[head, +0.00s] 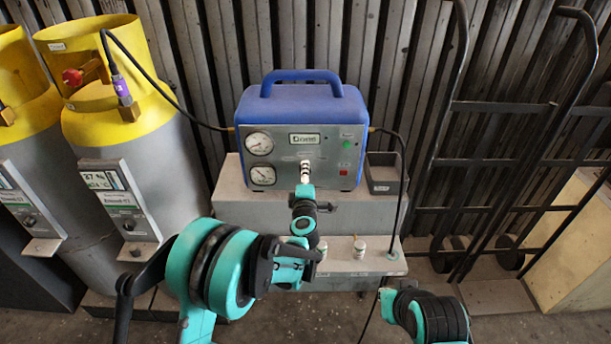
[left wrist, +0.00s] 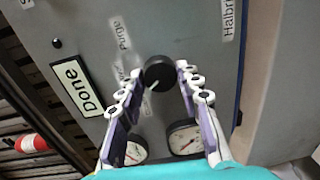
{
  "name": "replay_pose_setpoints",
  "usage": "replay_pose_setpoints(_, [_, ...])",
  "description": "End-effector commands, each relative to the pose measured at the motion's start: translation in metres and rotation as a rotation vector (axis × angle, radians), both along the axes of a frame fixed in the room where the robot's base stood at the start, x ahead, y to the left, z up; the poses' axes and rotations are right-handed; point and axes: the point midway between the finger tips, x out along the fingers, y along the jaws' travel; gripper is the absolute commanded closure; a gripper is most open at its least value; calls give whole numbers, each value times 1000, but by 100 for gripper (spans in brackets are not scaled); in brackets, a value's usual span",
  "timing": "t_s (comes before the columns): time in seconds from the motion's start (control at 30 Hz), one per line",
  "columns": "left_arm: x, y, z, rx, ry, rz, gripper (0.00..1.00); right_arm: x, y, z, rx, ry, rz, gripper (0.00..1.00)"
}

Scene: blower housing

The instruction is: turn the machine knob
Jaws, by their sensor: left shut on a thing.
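The machine is a blue box with a grey front panel (head: 330,150), two dials and a blue top handle, standing on a grey stepped stand. My left gripper (head: 305,171) reaches the lower middle of that panel and hides the knob in the head view. In the left wrist view the black round machine knob (left wrist: 158,73), with a pale pointer mark, sits between the two fingertips of my left gripper (left wrist: 160,78). The gripper is shut on it. Part of my right arm shows at the lower right of the head view; its fingers are not visible.
Yellow-topped grey cylinders (head: 120,150) stand at the left, one with a hose to the machine. A small dark open box (head: 385,178) sits right of the machine. Small knobs stand on the lower step (head: 345,268). Black hand trucks (head: 490,150) lean at the right.

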Motion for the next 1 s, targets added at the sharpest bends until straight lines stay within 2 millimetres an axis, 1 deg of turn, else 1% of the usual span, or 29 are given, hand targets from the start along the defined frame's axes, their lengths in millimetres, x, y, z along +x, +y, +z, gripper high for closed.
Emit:
replay_pose_setpoints(0.2, [0, 1, 0, -188, 0, 1, 95, 0, 0, -4, 0, 0, 0, 100])
replay_pose_setpoints(0.5, [0, 1, 0, -380, 0, 1, 95, 0, 0, -7, 0, 0, 0, 100])
replay_pose_setpoints(0.73, [0, 2, 0, -453, 0, 1, 95, 0, 0, -8, 0, 0, 0, 100])
replay_pose_setpoints(1.0, [0, 2, 0, -476, 0, 1, 95, 0, 0, -8, 0, 0, 0, 100])
